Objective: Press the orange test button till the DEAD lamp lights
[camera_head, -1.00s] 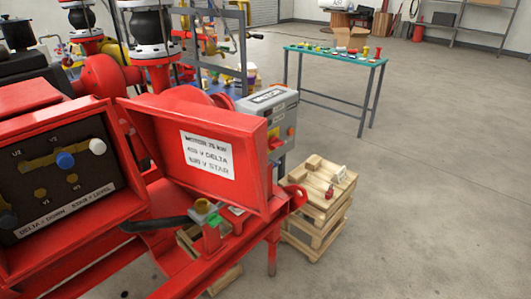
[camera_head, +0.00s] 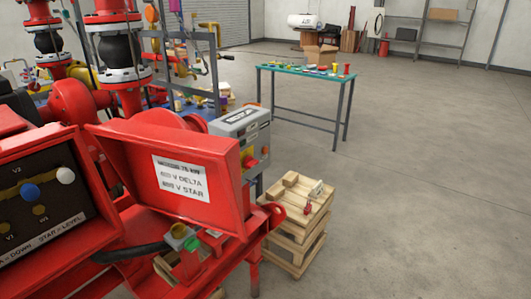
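A small grey unit with a round yellow-orange top (camera_head: 180,231) sits on the red skid frame, below the open red terminal box lid (camera_head: 225,165). It may carry the orange test button, but it is too small to tell. A green part (camera_head: 191,244) shows beside it on a red bracket. I cannot make out a DEAD lamp or whether any lamp is lit. A grey motor switch box (camera_head: 240,124) with a red and yellow switch stands behind the lid. Neither of my grippers is in view.
The open terminal box (camera_head: 42,242) with blue and white knobs is at the left. Wooden pallets (camera_head: 297,240) stand just right of the skid. A teal-topped table (camera_head: 285,69) with small parts is farther back. The floor at the right is clear.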

